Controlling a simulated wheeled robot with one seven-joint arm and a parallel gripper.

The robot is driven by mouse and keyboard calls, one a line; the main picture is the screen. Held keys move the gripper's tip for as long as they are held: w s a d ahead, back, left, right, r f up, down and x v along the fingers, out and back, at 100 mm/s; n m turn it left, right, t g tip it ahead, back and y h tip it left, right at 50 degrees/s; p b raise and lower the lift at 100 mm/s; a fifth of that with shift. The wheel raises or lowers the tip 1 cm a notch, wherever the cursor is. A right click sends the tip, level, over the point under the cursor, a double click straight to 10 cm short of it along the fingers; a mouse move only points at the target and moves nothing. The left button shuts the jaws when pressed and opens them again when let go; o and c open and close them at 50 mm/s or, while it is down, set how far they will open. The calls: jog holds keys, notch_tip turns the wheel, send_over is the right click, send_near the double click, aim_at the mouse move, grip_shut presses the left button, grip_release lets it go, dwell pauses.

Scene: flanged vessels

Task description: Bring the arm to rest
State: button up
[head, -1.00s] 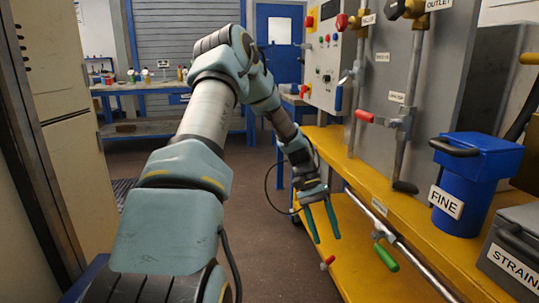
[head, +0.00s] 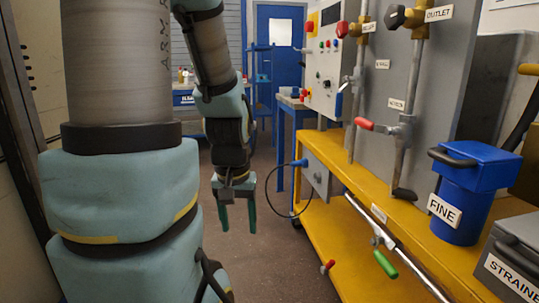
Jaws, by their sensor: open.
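My gripper (head: 238,220) hangs in the head view near the picture's middle, left of the yellow bench. Its two green fingers point down and stand apart with nothing between them. It is over open floor and touches nothing that I can see. My arm rises tall at the left and comes down to the gripper, hiding much of the background on that side.
The yellow bench (head: 345,172) runs along the right, with a blue FINE canister (head: 462,185), a grey STRAINER box (head: 515,255) and upright pipes with valves. A control panel (head: 325,62) and a blue door (head: 279,42) stand behind.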

notch_tip(320, 180, up, 24)
jog(key=p, duration=2.2)
